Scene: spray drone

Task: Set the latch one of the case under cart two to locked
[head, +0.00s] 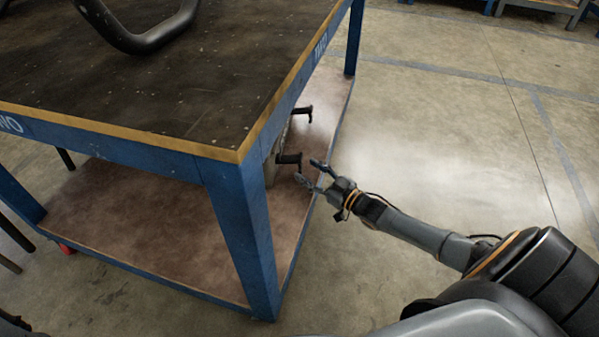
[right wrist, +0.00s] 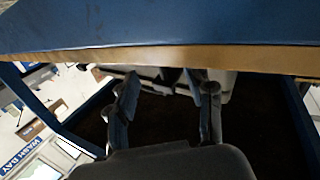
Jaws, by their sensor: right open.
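Cart two (head: 240,157) is a blue-framed cart with a dark, wood-edged top and a brown lower shelf. The case (head: 270,168) stands on that shelf, mostly hidden by the cart's top and leg. Two black latch handles stick out from its right side: a near one (head: 289,158) and a far one (head: 303,111). I cannot tell which is latch one. My right gripper (head: 309,171) is open, just right of the near handle, with a small gap seeming to remain. In the right wrist view its two fingers (right wrist: 160,84) are spread before the grey case (right wrist: 222,82).
The cart's blue corner leg (head: 243,240) stands left of my right gripper, and the tabletop edge overhangs the case. A black curved tube (head: 140,40) lies on top. The concrete floor (head: 450,130) to the right is clear.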

